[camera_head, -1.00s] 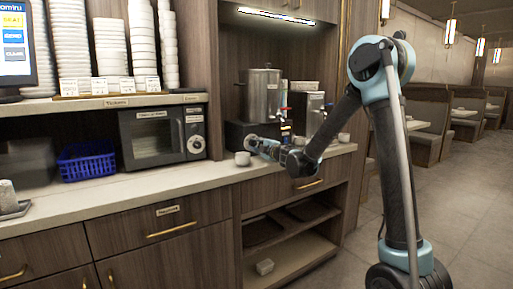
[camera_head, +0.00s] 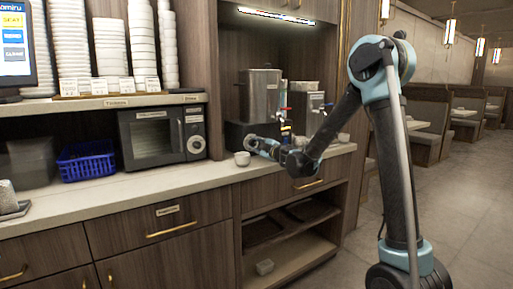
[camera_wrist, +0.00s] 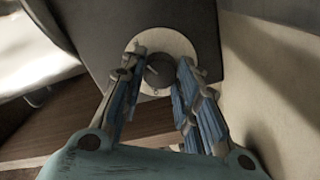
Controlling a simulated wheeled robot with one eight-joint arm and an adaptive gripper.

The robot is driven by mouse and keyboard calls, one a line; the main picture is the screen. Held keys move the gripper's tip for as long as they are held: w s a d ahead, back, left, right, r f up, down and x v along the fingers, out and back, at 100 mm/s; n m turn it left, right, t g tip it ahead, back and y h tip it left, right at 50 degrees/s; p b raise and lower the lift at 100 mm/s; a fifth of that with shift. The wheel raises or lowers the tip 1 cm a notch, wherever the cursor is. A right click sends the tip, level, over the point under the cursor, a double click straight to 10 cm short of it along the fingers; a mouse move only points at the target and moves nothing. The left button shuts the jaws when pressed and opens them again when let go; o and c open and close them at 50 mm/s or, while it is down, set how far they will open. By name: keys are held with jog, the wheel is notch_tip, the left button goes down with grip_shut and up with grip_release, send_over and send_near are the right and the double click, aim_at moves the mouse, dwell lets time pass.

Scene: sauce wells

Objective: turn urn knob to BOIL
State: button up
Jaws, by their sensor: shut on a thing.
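The urn (camera_head: 260,95) is a tall metal cylinder on a dark base (camera_head: 234,132) in the counter alcove. In the wrist view, the dark round knob (camera_wrist: 159,70) sits on a pale round dial plate (camera_wrist: 149,43) on the dark base front. A light pointer line shows on the knob; the dial's lettering is too small to read. My gripper (camera_wrist: 160,77) has its two fingers on either side of the knob, closed on it. In the head view, my gripper (camera_head: 250,143) is at the base front, and the knob is hidden behind it.
A second metal dispenser (camera_head: 305,105) stands right of the urn. A microwave (camera_head: 162,136) and a blue basket (camera_head: 86,161) are to the left.

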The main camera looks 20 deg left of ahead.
jog(key=o, duration=1.1)
jog(key=shift+c, duration=0.2)
jog(key=v, duration=1.2)
jog(key=shift+w, duration=0.2)
